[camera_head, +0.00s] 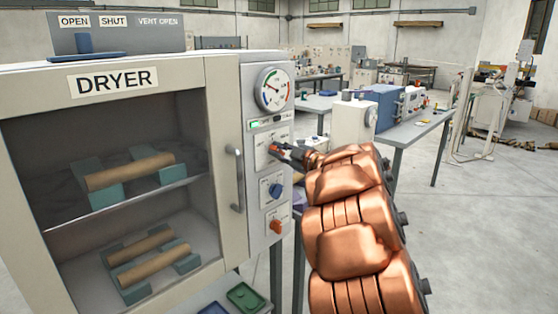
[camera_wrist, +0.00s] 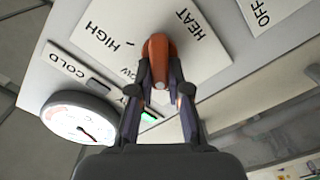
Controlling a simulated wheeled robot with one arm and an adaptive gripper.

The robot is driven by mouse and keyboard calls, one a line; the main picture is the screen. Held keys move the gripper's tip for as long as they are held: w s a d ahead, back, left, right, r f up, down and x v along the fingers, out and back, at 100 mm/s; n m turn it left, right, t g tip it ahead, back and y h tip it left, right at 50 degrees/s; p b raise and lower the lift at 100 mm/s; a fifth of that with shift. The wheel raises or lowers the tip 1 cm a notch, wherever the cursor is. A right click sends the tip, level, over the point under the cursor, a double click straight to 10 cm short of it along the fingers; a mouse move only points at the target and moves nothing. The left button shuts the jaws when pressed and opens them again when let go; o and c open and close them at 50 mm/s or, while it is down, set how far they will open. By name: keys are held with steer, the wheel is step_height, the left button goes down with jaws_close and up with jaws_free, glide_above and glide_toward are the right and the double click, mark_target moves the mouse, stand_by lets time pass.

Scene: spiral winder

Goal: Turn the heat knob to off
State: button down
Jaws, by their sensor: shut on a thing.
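The heat knob (camera_wrist: 158,46) is orange and sits on a white plate with the words HEAT, HIGH and a partly covered LOW in the wrist view. In the head view the same knob (camera_head: 274,147) is the top one on the dryer's control panel, partly hidden by my gripper (camera_head: 280,150). My gripper (camera_wrist: 161,82) has its two fingers on either side of the knob and is shut on it. The knob lies between the HIGH tick and the word HEAT. Which setting it points to I cannot tell.
Below it on the panel are a blue knob (camera_head: 276,189) and another orange knob (camera_head: 276,226). A round gauge (camera_head: 273,90) and a green light (camera_head: 262,124) are above. The dryer door handle (camera_head: 236,180) stands out to the left. A table (camera_head: 410,130) stands behind my arm.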

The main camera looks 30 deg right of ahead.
steer(key=shift+a+f+n+b, duration=0.1)
steer(key=shift+f+n+b, duration=0.1)
steer(key=shift+n+b, duration=0.8)
steer(key=c, duration=1.1)
jaws_free()
steer(key=shift+r, duration=0.1)
steer(key=v, duration=1.2)
